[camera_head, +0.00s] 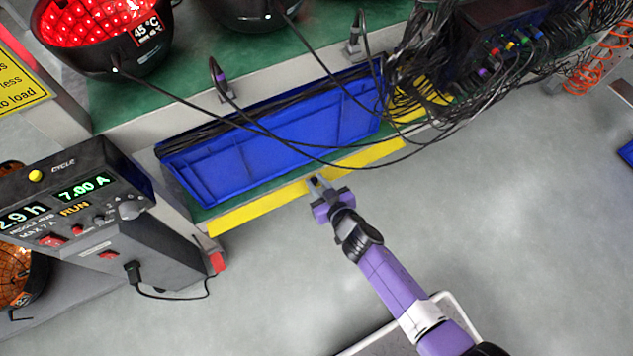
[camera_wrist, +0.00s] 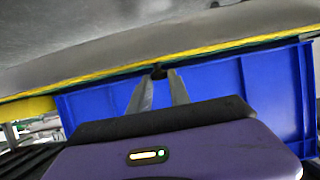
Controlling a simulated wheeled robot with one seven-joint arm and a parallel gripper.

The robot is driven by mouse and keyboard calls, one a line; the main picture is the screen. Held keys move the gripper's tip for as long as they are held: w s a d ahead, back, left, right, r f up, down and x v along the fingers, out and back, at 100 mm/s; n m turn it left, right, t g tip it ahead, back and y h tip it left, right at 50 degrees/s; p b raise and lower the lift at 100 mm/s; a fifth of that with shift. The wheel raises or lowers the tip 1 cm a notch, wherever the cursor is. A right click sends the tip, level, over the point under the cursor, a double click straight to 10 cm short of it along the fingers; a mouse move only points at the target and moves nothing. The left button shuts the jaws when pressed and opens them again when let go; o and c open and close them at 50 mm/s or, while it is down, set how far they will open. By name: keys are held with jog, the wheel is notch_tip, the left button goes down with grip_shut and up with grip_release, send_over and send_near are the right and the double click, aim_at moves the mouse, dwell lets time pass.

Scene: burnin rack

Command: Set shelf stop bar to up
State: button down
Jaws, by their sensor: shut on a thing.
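The shelf stop bar (camera_head: 260,206) is a long yellow strip along the front edge of the lower green shelf. It also shows as a thin yellow band across the wrist view (camera_wrist: 225,46). From these views I cannot tell for sure whether it is up or down. My gripper (camera_head: 317,182) is at the middle of the bar. In the wrist view its two grey fingers (camera_wrist: 158,78) close in on a small dark piece (camera_wrist: 158,71) at the bar. The fingers hide part of that piece.
A blue bin (camera_head: 270,145) holding dark cables lies on the shelf behind the bar. Loose black cables (camera_head: 300,155) hang across the bin and the bar. A control box (camera_head: 95,215) stands at the left. Open grey floor (camera_head: 500,230) lies to the right.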

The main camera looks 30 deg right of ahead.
jog(key=shift+w+r+p, duration=0.15)
jog(key=shift+r+p, duration=0.1)
jog(key=shift+p, duration=0.9)
